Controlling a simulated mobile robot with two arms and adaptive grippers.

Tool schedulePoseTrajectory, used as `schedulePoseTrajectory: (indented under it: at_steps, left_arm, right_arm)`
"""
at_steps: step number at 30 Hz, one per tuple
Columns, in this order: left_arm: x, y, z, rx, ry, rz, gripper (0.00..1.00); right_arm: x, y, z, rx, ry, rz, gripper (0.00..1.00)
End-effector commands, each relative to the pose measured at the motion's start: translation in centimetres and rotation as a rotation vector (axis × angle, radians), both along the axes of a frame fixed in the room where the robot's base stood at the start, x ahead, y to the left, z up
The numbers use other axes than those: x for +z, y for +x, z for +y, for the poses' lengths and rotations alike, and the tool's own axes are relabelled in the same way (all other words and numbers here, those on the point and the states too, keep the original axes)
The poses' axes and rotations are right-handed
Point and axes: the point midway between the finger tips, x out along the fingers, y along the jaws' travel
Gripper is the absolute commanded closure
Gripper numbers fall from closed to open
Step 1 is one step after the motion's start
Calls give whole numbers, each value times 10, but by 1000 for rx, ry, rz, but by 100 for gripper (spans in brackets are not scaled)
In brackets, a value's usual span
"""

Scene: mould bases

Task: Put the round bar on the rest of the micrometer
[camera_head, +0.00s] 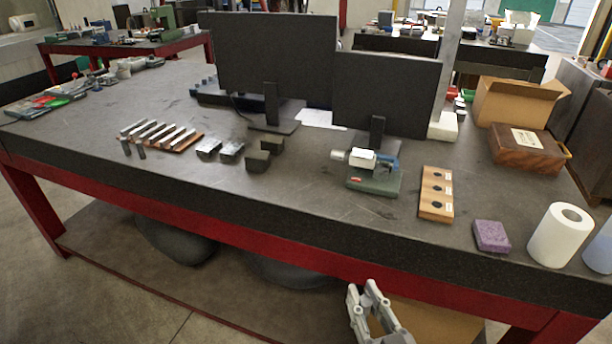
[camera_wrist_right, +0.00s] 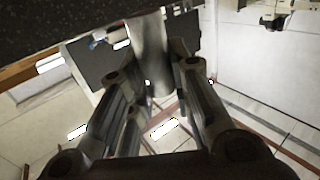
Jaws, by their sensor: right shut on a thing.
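The micrometer (camera_head: 362,158) has a silver barrel and a blue frame and sits on a dark green base (camera_head: 374,184) on the table, right of centre. My right gripper (camera_head: 365,292) is at the bottom of the head view, in front of the table's front edge and apart from the micrometer. In the right wrist view its fingers (camera_wrist_right: 150,78) are closed on a smooth grey round bar (camera_wrist_right: 148,48), which points away from the palm. The bar cannot be made out in the head view. My left gripper is not in view.
A wooden block with dark round holes (camera_head: 436,194), a purple sponge (camera_head: 491,236) and a paper roll (camera_head: 559,236) stand right of the micrometer. Two monitors (camera_head: 268,62) stand behind. Metal blocks (camera_head: 231,152) and two short upright pins (camera_head: 126,147) are left. The table front (camera_head: 250,228) is clear.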

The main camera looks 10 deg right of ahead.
Motion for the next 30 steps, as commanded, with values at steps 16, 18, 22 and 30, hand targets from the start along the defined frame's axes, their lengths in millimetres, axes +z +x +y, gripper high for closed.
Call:
schedulePoseTrajectory:
  at_steps: [16, 18, 22, 30]
  left_arm:
    - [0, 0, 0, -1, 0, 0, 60]
    - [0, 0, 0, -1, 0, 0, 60]
    - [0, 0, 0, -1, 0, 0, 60]
    - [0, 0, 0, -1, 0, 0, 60]
  right_arm:
    - [63, 112, 25, 147, -2, -12, 100]
    - [74, 125, 28, 167, -3, -11, 100]
    - [99, 146, 34, 203, -3, -12, 100]
    - [146, 175, 43, 264, -2, -7, 100]
